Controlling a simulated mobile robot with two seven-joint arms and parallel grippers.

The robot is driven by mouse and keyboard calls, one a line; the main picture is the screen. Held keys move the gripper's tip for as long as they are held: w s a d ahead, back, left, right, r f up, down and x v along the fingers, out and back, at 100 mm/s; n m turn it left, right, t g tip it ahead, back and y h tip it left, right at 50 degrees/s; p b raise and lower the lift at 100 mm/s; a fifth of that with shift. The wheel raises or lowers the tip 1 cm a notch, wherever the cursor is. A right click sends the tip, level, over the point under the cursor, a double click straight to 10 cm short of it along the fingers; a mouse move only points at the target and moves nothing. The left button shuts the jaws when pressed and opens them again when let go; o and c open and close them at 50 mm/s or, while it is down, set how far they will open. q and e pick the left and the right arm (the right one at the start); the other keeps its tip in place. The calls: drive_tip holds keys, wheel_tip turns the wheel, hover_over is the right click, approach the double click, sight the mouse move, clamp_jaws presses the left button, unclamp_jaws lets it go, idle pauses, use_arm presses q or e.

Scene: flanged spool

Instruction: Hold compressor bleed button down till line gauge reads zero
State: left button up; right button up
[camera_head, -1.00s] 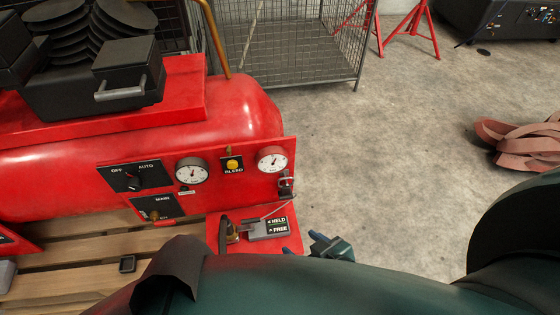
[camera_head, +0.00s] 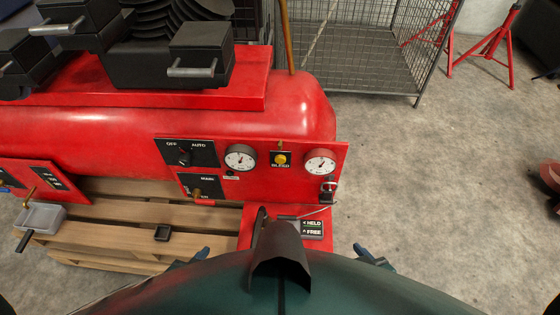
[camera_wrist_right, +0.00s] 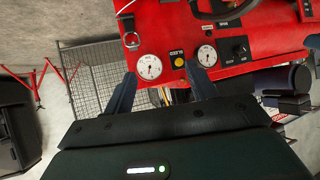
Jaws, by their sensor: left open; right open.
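Nothing touches the button. My right gripper (camera_head: 375,258) is below and right of the panel, open and empty. In the right wrist view its fingers (camera_wrist_right: 163,90) are spread towards the inverted panel, with the button (camera_wrist_right: 179,62) beyond them. My left gripper (camera_head: 190,259) is at lower left, mostly hidden.
A HELD/FREE plate (camera_head: 312,229) and a thin lever sit on a red bracket below the panel. OFF/AUTO (camera_head: 185,153) and MAIN controls (camera_head: 197,190) are left of the gauges. A wire cage (camera_head: 365,50) stands behind.

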drive_tip(key=shift+c, duration=0.5)
drive_tip(key=shift+s+f, duration=0.15)
drive_tip(key=shift+s, duration=0.15)
clamp_jaws()
drive_tip(key=shift+w+r, duration=0.2)
drive_tip(key=shift+w, duration=0.1)
idle(0.4)
